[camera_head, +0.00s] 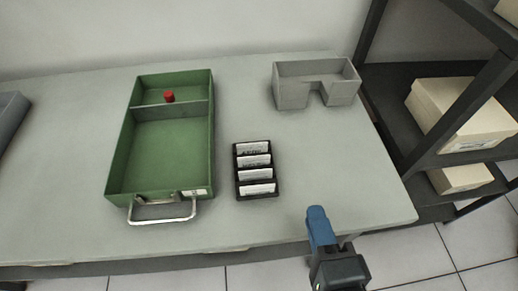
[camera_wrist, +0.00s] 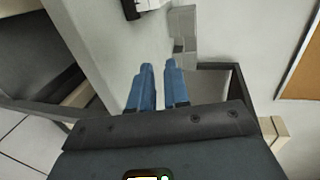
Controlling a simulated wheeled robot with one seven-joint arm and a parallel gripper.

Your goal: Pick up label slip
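Several white label slips with dark print stand in a row in a black holder (camera_head: 240,178) on the grey table, right of the green box. The front slip (camera_head: 258,189) is closest to the table's front edge. Part of the holder (camera_wrist: 131,10) and a white slip (camera_wrist: 150,4) show at the top edge of the wrist view. My gripper (camera_head: 316,210), with blue fingers, is at the table's front edge, to the right of the holder and apart from it. In the wrist view its fingers (camera_wrist: 159,66) have a narrow gap with nothing between them.
A grey notched bin (camera_head: 290,95) stands at the back right. A dark shelf with cream boxes (camera_head: 462,112) is on the right. Table around the holder is clear.

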